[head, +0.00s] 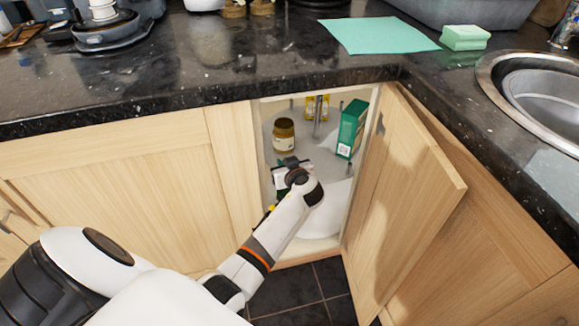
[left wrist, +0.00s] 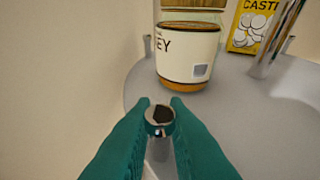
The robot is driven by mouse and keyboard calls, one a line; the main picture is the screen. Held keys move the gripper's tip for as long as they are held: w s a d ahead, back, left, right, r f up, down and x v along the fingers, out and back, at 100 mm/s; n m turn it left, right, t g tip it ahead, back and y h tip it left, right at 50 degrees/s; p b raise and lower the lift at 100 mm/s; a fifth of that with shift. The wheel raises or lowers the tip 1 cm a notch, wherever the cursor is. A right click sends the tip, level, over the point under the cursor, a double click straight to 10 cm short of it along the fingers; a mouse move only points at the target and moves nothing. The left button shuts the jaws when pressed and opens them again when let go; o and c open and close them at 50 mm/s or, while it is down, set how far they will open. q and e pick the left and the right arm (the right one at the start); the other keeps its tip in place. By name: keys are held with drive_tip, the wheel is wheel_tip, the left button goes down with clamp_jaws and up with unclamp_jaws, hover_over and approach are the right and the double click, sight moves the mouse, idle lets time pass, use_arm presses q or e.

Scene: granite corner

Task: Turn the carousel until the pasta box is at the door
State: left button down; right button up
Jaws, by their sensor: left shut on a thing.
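The carousel is a round grey tray (left wrist: 215,120) inside the open corner cupboard. A green box (head: 352,128) stands on its right side, near the door side; it may be the pasta box, but its print is too small to read. A honey jar (head: 284,134) stands at the left, and it also shows in the left wrist view (left wrist: 187,55). A yellow box (left wrist: 252,25) stands at the back. My left gripper (left wrist: 160,112) is shut on a small metal peg (left wrist: 159,115) at the tray's edge, in front of the jar. My right gripper is out of view.
The cupboard door (head: 405,185) stands open to the right of my left arm. The granite worktop (head: 220,70) overhangs the opening. A metal pole (left wrist: 275,40) rises from the carousel. The sink (head: 545,95) is at the far right.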

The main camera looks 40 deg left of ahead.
use_arm(q)
drive_tip(key=shift+a, duration=0.5)
drive_tip(key=c, duration=1.5)
unclamp_jaws()
drive_tip(key=shift+o, duration=0.2)
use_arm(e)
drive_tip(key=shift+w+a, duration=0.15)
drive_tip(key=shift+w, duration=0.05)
use_arm(q)
drive_tip(key=shift+d, duration=0.1)
